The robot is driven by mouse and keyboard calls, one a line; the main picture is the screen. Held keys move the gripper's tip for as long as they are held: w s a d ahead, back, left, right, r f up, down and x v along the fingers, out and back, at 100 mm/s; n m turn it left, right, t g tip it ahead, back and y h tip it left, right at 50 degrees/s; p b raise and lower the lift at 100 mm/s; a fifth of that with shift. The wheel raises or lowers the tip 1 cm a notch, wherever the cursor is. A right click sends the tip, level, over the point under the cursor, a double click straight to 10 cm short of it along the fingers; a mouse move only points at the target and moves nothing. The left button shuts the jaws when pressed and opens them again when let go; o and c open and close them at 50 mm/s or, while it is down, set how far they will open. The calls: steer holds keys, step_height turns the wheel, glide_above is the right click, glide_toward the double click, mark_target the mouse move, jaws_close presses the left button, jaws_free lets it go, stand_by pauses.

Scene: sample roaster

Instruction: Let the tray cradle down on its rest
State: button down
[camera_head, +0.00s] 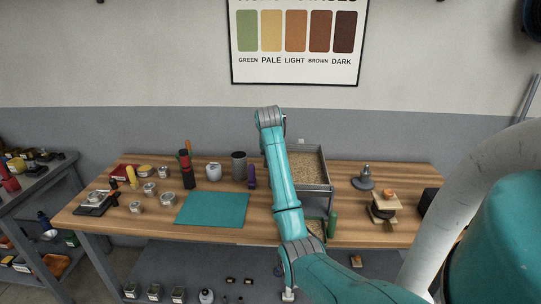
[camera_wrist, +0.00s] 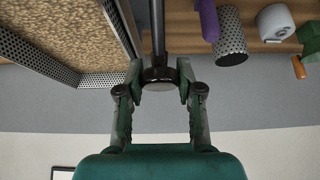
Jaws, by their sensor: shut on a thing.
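The tray cradle (camera_head: 318,187) is a grey metal frame at the back of the bench, right of my arm. It holds a wide tray of light tan beans (camera_head: 307,166). In the wrist view the tray's perforated metal wall (camera_wrist: 40,57) is close on the left. My gripper (camera_wrist: 160,78) is shut on a dark round knob (camera_wrist: 160,72) at the end of a dark bar (camera_wrist: 157,25), beside the tray. My arm hides the gripper in the head view. I cannot tell whether the cradle is raised or touching its rest.
A perforated cylinder (camera_head: 239,166), a purple object (camera_head: 251,177) and a white container (camera_head: 213,172) stand left of my arm. A teal mat (camera_head: 212,209) lies bare in front. A green bottle (camera_head: 332,224) and a small bean tray (camera_head: 316,228) are near the front edge.

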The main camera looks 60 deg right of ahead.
steer(key=shift+d+f, duration=0.1)
steer(key=shift+f, duration=0.1)
stand_by(0.4)
steer(key=c, duration=0.8)
jaws_free()
steer(key=shift+d, duration=0.1)
steer(key=shift+o, duration=0.2)
steer(key=v, duration=0.7)
steer(key=shift+r, duration=0.2)
